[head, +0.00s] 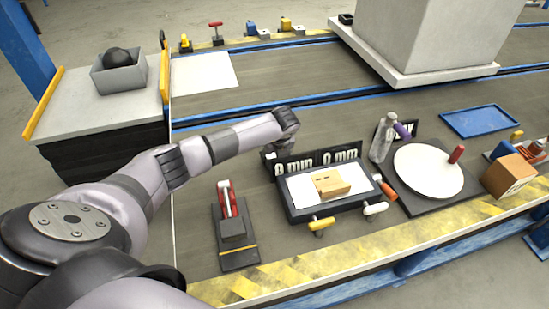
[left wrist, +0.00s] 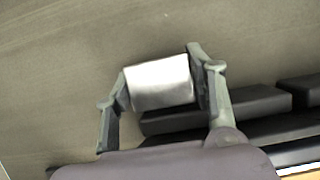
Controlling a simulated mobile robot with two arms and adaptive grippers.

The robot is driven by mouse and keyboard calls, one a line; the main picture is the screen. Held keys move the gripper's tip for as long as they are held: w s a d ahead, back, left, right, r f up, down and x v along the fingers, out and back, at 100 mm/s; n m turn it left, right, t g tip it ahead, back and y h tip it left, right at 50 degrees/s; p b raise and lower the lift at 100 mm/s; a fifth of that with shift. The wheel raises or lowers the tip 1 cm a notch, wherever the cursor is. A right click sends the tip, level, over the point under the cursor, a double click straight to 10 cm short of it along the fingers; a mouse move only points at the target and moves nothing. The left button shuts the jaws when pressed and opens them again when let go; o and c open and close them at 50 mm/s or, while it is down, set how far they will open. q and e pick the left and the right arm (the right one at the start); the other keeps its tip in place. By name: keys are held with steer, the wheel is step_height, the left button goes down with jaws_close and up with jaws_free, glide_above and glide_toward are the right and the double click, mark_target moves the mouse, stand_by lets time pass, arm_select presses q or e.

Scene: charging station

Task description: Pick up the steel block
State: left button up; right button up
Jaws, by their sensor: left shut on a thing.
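The steel block (left wrist: 160,84) is a pale, shiny rectangular piece in the left wrist view. My left gripper (left wrist: 156,76) has one finger against each side of it and is shut on it. In the head view my left arm reaches in from the left, and the left gripper (head: 270,154) points down behind the left end of the black "0 mm" display. My right gripper is in neither view.
A dark tray (head: 362,198) with a cardboard box (head: 330,184) stands before the display. A red-handled clamp (head: 228,200) is left of it. A round white plate (head: 428,172), a grey bottle (head: 381,142) and a brown box (head: 507,176) are right. Bare belt lies behind the display.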

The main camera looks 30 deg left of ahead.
arm_select(q)
steer(key=shift+c, duration=1.4)
